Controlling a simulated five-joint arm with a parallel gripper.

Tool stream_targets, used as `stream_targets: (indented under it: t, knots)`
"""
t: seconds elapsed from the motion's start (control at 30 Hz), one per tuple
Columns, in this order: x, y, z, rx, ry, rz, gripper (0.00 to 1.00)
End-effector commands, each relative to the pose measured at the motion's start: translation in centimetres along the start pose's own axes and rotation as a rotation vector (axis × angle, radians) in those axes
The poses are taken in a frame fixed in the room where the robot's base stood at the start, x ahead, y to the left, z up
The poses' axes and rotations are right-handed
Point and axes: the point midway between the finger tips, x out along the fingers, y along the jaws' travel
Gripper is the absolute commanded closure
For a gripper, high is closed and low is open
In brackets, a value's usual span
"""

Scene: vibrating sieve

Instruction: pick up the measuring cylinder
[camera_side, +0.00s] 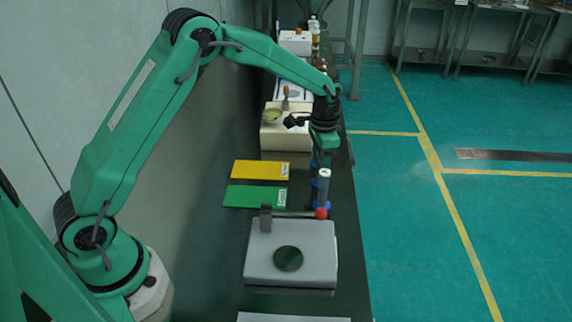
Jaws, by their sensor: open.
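An upright slim cylinder, dark grey with a pale top and a blue base, looks like the measuring cylinder (323,190). It stands near the right edge of the dark bench, behind the grey-white box. My gripper (322,164) points down just above the cylinder's top in the picture. It is open and empty. The fingertips are small and dark, so I cannot tell the exact gap between them and the cylinder. Bits of blue show beside and behind the cylinder, partly hidden.
A grey-white box (260,262) with a dark round disc (288,259) stands in front. A red ball (321,214) on a bar is close to the cylinder's base. Yellow (258,170) and green (254,197) mats lie left. A cream device (279,137) stands behind.

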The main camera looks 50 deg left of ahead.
Motion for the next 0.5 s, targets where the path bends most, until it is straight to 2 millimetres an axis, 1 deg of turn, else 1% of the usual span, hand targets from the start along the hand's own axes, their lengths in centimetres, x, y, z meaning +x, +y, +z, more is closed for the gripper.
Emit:
stream_targets:
  t: [0.13,0.5]
  knots:
    - [0.68,0.02,0.0,0.0,0.001,0.0,0.51]
    - [0.66,0.02,-0.02,0.0,0.001,-0.001,0.51]
